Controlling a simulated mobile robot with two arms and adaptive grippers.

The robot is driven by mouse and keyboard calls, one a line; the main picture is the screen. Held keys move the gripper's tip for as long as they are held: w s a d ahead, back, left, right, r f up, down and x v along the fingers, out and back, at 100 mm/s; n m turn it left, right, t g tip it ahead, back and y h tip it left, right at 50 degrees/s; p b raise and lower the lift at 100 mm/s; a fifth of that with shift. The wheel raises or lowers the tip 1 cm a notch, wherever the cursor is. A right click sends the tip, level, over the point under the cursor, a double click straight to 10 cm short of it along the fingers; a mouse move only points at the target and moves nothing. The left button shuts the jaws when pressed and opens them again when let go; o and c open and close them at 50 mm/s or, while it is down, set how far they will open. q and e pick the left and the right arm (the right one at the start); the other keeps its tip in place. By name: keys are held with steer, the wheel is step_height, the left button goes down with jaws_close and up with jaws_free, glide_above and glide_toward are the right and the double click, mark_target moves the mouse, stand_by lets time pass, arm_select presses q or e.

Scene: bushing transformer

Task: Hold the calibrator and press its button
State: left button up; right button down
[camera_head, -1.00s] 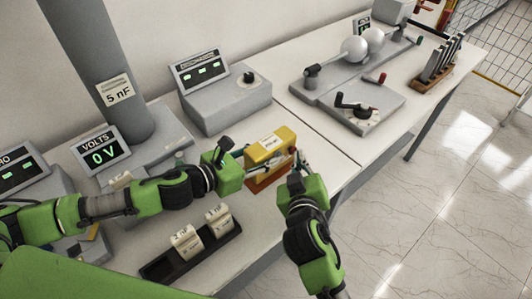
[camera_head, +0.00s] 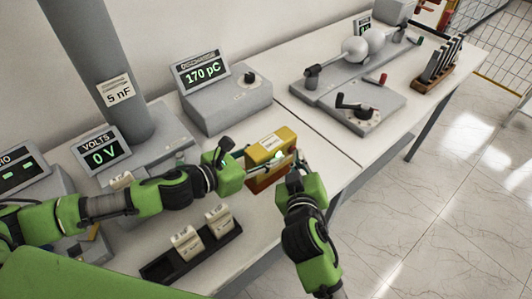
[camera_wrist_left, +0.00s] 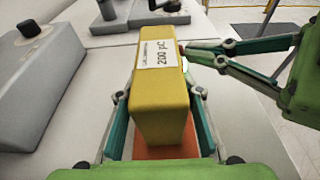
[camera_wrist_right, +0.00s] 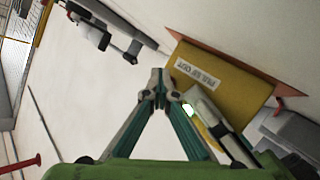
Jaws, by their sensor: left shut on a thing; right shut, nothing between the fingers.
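The calibrator is a yellow box (camera_head: 266,149) with a white label, upright on a red-brown base (camera_head: 262,182). In the left wrist view the yellow box (camera_wrist_left: 160,105) has a label that appears to read 200 pC. My left gripper (camera_wrist_left: 158,95) is shut on the box, with one finger on each side. My right gripper (camera_wrist_right: 157,80) is shut and empty, its tips close beside the box. I cannot tell whether they touch it. A small bright greenish-white glow (camera_wrist_right: 188,110) shows near the box and fingers; the button itself is not clear.
The volts display (camera_head: 103,155) reads 0 V. A dark tray (camera_head: 190,255) with two cream blocks stands in front of my left arm. A sphere apparatus (camera_head: 345,85) stands on the far table.

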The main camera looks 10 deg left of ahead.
arm_select(q)
steer(key=shift+s+d, duration=0.1)
arm_select(e)
steer(key=shift+s+d+r, duration=0.1)
steer(key=shift+s+d, duration=1.15)
steer(key=shift+d, duration=0.2)
steer(key=shift+s+d, duration=0.9)
steer(key=shift+d, duration=0.25)
arm_select(q)
steer(key=o, duration=1.5)
